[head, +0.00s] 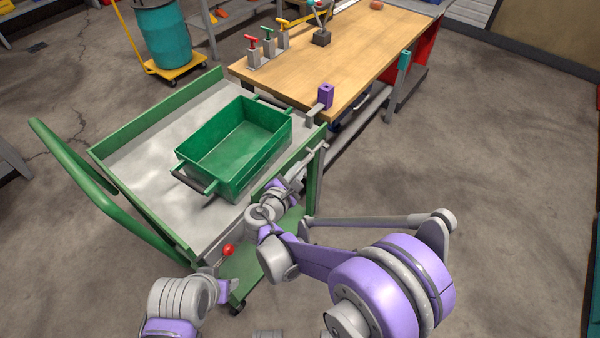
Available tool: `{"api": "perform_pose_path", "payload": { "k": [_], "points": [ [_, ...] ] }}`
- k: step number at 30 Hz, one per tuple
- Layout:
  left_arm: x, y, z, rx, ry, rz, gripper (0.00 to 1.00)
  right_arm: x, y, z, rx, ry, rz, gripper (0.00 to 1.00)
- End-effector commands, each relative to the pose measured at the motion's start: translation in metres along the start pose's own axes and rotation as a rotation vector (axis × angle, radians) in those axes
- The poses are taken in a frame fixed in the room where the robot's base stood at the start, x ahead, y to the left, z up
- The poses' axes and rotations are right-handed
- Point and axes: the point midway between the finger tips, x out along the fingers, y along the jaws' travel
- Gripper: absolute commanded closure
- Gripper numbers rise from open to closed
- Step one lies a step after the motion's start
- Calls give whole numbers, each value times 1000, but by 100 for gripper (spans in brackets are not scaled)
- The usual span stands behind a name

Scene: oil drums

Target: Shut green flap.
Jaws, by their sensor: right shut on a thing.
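The green flap (311,142) is along the near right side of a green cart with a grey bed. My right arm partly covers it, so its exact angle is hard to tell. My right gripper (306,165) is at this side of the cart, shut on what looks like the flap's edge; the contact is small and partly hidden. My left arm comes in at the bottom left, near a red knob (229,249) at the cart's near corner. Its fingertips are not clear, so I cannot tell whether they touch the knob.
An open green bin (240,145) stands on the cart bed (140,150). The green push handle (100,195) is at the left. A wooden workbench (345,55) with a purple block (326,95) stands behind the cart. The floor at the right (520,170) is clear.

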Motion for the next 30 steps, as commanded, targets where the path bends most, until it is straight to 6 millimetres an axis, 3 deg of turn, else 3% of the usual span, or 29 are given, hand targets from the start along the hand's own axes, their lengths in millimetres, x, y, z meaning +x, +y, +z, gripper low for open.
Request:
{"api": "perform_pose_path", "payload": {
  "k": [23, 24, 25, 30],
  "points": [
    [-2, 0, -1, 0, 1, 0, 48, 0, 6, -2, -96, 2, -37, 100],
    [-2, 0, -1, 0, 1, 0, 48, 0, 6, -2, -96, 2, -37, 80],
    [-2, 0, -1, 0, 1, 0, 48, 0, 6, -2, -96, 2, -37, 74],
    [-2, 0, -1, 0, 1, 0, 48, 0, 6, -2, -96, 1, -37, 73]
  ]
}}
